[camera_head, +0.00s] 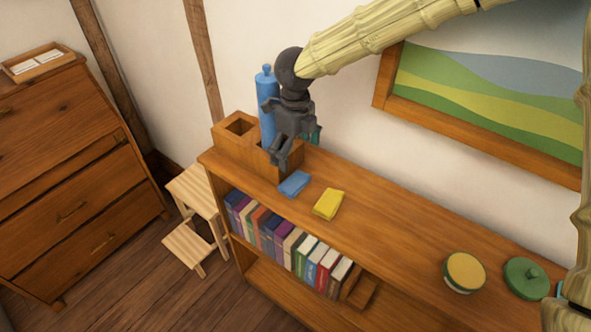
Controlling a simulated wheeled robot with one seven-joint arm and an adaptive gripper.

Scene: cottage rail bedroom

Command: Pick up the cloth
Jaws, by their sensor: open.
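Two small flat pieces that look like folded cloths lie on top of the wooden bookcase (400,237). One is a blue cloth (294,184) near the front edge, and the other is a yellow cloth (328,204) just to its right. They are apart. My gripper (278,162) is dark grey, points down and is open and empty. In the picture its fingertips are just above and left of the blue cloth. Its exact height over the top is hard to tell.
A wooden box with compartments (228,141) stands at the bookcase's left end, with a tall blue bottle (266,88) at it, close behind my gripper. A yellow-topped round tin (464,271) and a green lid (527,277) are at the right. The middle of the top is clear.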

